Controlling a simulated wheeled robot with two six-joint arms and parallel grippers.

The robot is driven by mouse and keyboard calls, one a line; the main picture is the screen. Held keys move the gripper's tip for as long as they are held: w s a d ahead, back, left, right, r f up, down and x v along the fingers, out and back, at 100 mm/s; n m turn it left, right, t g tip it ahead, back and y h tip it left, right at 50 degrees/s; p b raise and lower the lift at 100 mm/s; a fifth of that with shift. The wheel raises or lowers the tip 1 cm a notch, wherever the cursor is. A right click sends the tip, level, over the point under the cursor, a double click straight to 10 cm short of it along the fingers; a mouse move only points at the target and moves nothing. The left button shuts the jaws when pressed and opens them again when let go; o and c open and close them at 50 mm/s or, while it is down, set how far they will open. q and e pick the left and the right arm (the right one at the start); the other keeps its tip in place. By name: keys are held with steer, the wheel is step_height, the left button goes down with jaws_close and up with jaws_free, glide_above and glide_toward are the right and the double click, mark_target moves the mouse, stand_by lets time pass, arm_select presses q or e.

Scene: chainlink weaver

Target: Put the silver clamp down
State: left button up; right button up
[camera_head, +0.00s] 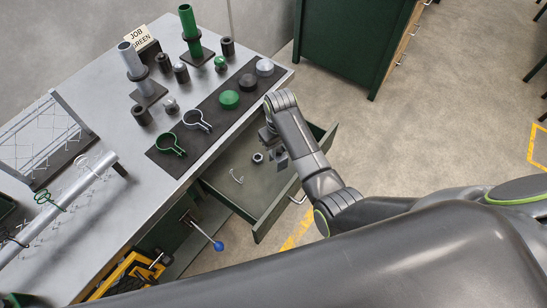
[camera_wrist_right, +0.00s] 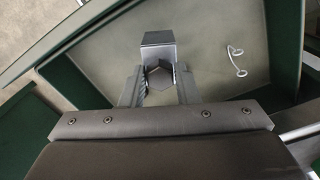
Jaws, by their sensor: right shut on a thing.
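A silver clamp (camera_head: 197,121), a ring with two short legs, lies on the dark mat (camera_head: 214,114) on the bench, beside a green clamp (camera_head: 170,145). My right gripper (camera_wrist_right: 158,85) is away from both, at the open drawer (camera_head: 221,186). Its fingers are close together around a small grey piece (camera_wrist_right: 158,76); what it is cannot be told. A grey block-like shape (camera_wrist_right: 158,40) shows just beyond the fingertips. A thin silver hook-shaped piece (camera_head: 236,176) lies on the drawer floor, apart from the gripper; it also shows in the wrist view (camera_wrist_right: 237,62). My left gripper is not seen.
Green, black and grey round pieces (camera_head: 229,99) sit along the mat. Posts on stands (camera_head: 190,30) and small dark cylinders stand behind. A wire mesh frame (camera_head: 40,140) and a pale tube (camera_head: 60,205) are at the left. Part of the drawer floor is bare.

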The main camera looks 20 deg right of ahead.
mark_target(279, 158)
steer(key=shift+f, duration=0.85)
step_height(279, 158, down, 4)
steer(key=shift+r, duration=0.1)
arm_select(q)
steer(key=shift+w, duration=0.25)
arm_select(e)
steer(key=shift+f, duration=0.2)
steer(key=shift+f, duration=0.1)
steer(key=o, duration=0.9)
step_height(279, 158, up, 12)
steer(key=shift+r, duration=0.15)
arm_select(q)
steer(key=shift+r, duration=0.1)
